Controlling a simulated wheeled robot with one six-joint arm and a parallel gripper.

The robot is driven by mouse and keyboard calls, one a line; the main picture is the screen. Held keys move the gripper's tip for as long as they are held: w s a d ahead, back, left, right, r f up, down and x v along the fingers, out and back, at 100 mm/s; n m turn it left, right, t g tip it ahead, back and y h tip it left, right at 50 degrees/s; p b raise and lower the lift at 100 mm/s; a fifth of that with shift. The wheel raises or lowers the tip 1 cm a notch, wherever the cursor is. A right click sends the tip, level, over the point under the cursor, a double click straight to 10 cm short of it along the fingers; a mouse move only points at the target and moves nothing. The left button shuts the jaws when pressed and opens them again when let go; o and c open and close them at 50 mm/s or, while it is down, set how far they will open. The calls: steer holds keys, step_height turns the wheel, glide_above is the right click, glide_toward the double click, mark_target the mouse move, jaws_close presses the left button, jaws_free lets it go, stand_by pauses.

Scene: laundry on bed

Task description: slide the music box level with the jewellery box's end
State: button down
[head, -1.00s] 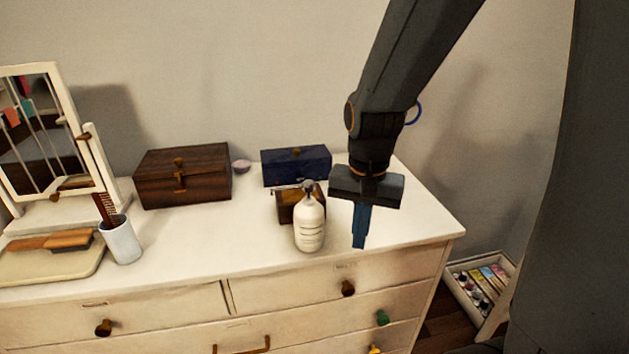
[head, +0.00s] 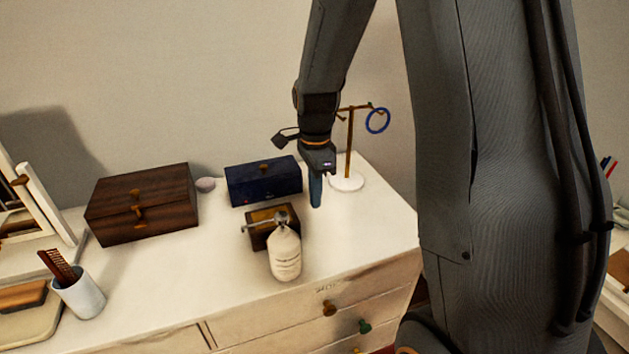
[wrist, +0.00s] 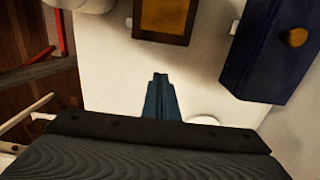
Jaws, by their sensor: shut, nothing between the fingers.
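The music box (head: 262,238), a small brown box with a golden top and a crank, stands on the dresser, partly hidden behind a white pump bottle (head: 285,255). It also shows at the top of the wrist view (wrist: 165,20). A long dark blue box (head: 263,182) with a knob stands behind it; a larger brown wooden box (head: 143,205) with a clasp stands further left. I cannot tell for sure which is the jewellery box. My gripper (head: 315,197) is shut and empty, pointing down to the right of the music box, apart from it and near the blue box's right end.
A jewellery stand (head: 347,181) with a blue ring stands just behind and right of my gripper. A small pink round thing (head: 205,184) lies between the two larger boxes. A cup with a comb (head: 78,292) and a mirror are at left. The dresser top's right front is clear.

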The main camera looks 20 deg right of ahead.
step_height(320, 180, down, 3)
steer(key=shift+s+f+p, duration=0.1)
steer(key=shift+p, duration=0.2)
steer(key=a, duration=0.1)
steer(key=a+p, duration=0.1)
steer(key=a, duration=0.1)
steer(key=shift+f, duration=0.3)
steer(key=shift+a+f+p, duration=0.1)
steer(key=shift+a+p, duration=0.3)
steer(key=shift+a, duration=0.1)
steer(key=shift+a, duration=0.1)
